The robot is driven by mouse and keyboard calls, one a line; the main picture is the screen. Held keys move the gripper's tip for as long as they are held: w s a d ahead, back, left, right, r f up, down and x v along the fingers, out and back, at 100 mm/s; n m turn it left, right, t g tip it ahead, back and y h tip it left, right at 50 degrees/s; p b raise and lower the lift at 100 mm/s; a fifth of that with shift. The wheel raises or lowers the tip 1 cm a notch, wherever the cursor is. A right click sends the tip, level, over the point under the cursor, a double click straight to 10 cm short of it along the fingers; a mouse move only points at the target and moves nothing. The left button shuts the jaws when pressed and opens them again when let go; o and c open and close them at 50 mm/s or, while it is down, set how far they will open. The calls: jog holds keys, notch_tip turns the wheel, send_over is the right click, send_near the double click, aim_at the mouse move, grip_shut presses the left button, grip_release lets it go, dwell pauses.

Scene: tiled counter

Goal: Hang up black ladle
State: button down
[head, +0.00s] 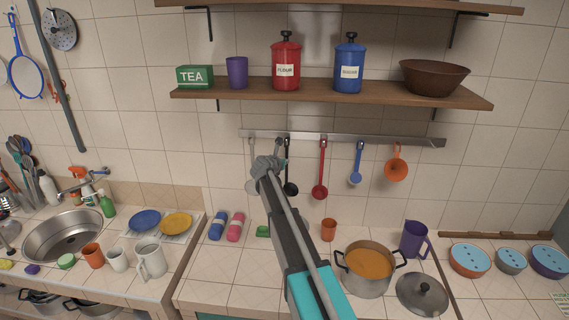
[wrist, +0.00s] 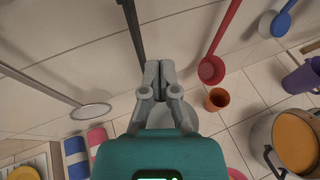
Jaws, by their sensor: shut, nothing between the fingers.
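The black ladle (head: 290,187) hangs upright below the metal wall rail (head: 400,141), its top end at the rail. My gripper (head: 278,147) is in front of the rail, just left of the ladle's handle, and hides part of it. In the wrist view the ladle's dark handle (wrist: 133,28) runs down behind my gripper (wrist: 158,68), which hides its lower part. My gripper's fingers are closed together with nothing between them. Whether they touch the handle, I cannot tell.
A grey utensil (head: 252,172) hangs to the left; a red ladle (head: 320,190), blue ladle (head: 356,176) and orange strainer (head: 397,168) hang to the right. A wooden shelf (head: 210,94) is above. A soup pot (head: 367,285) and an orange cup (head: 328,230) stand below.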

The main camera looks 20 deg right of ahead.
aim_at(287, 152)
jog(key=shift+w+d, duration=0.5)
jog(key=shift+w, duration=0.65)
jog(key=shift+w+d, duration=0.45)
jog(key=shift+w, duration=0.75)
jog(key=shift+w+d, duration=0.5)
jog(key=shift+w, duration=0.65)
dwell(1.8)
